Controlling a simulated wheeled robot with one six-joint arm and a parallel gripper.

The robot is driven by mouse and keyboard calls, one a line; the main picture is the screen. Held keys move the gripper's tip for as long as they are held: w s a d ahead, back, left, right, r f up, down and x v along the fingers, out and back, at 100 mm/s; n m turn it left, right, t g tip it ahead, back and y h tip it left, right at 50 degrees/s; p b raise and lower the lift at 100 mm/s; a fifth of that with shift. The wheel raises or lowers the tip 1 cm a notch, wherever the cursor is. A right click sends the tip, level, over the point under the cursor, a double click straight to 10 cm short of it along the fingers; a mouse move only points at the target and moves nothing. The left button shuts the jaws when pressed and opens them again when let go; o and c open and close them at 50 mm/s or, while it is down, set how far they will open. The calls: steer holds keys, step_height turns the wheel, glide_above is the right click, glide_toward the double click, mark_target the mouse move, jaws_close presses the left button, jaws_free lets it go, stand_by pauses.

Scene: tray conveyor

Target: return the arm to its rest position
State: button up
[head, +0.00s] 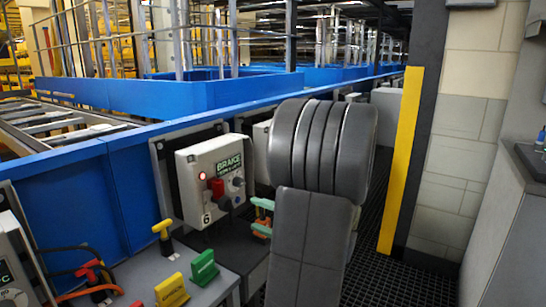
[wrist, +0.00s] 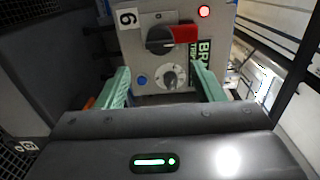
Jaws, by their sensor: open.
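My gripper (head: 262,215) shows as teal fingers beside my large grey arm, to the right of the brake box (head: 200,205) in the head view. In the wrist view the two fingers of my gripper (wrist: 163,88) stand wide apart, with nothing between them but the view of the brake box (wrist: 188,20) beyond. Whether the fingers touch the box is not clear.
A bench with a yellow T-handle (head: 163,232), a red T-handle (head: 93,268), a green block (head: 203,268) and a yellow block (head: 171,291) lies at front left. A blue conveyor wall (head: 130,165) runs behind. A yellow post (head: 400,160) and a tiled wall stand right.

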mark_target(233, 205)
steer(key=b+x, duration=0.1)
steer(key=x, duration=0.8)
steer(key=shift+a, duration=0.15)
steer(key=n+p, duration=0.1)
steer(key=n, duration=0.3)
steer(key=n+p, duration=0.1)
steer(key=n, duration=0.4)
steer(key=n+p, duration=0.1)
steer(key=n, duration=0.3)
steer(key=shift+s+r+p, duration=0.15)
steer(key=shift+r+p, duration=0.2)
steer(key=shift+p, duration=0.05)
steer(key=n+p, duration=0.2)
steer(key=n, duration=0.1)
steer(key=shift+p, duration=0.4)
steer(key=shift+n+p, duration=0.3)
steer(key=shift+s+f, duration=0.1)
steer(key=shift+f, duration=0.05)
